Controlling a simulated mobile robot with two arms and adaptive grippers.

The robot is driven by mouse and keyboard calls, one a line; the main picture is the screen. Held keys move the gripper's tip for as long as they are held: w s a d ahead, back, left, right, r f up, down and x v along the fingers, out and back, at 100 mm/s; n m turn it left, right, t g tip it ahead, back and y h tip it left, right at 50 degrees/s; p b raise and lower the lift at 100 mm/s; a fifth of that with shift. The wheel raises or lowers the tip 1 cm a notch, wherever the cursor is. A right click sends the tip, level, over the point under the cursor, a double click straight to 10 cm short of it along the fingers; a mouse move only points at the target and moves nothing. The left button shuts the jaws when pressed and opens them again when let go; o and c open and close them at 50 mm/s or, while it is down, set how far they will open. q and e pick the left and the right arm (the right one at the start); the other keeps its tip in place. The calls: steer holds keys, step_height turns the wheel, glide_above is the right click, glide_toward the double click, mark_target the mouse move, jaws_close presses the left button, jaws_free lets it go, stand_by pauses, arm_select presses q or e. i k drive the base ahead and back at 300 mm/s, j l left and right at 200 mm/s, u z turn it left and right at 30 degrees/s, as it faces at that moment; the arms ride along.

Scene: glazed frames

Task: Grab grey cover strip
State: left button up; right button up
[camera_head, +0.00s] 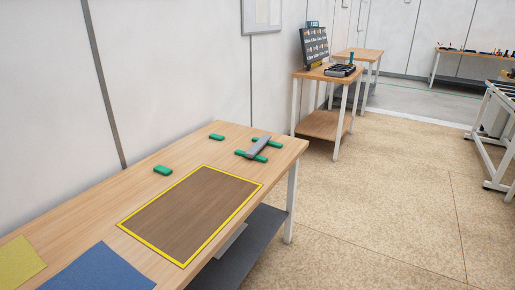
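A grey cover strip (259,147) lies near the far right corner of the wooden table (153,187). It rests across two green blocks, a left one (244,154) and a right one (275,143). Neither of my grippers shows in the head view. Nothing is touching the strip except the blocks it lies on.
Two more green blocks, one farther (217,137) and one nearer (163,170), sit along the wall side. A yellow-bordered brown panel (192,210) covers the table's middle. Blue (98,272) and yellow (18,262) mats lie near left.

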mark_target(256, 147)
steer(key=u, duration=0.4)
steer(key=i+l+u, duration=0.4)
steer(key=l, duration=0.2)
steer(key=i+l+u, duration=0.2)
steer(key=l+u, duration=0.2)
steer(key=l, duration=0.25)
steer(key=i, duration=0.05)
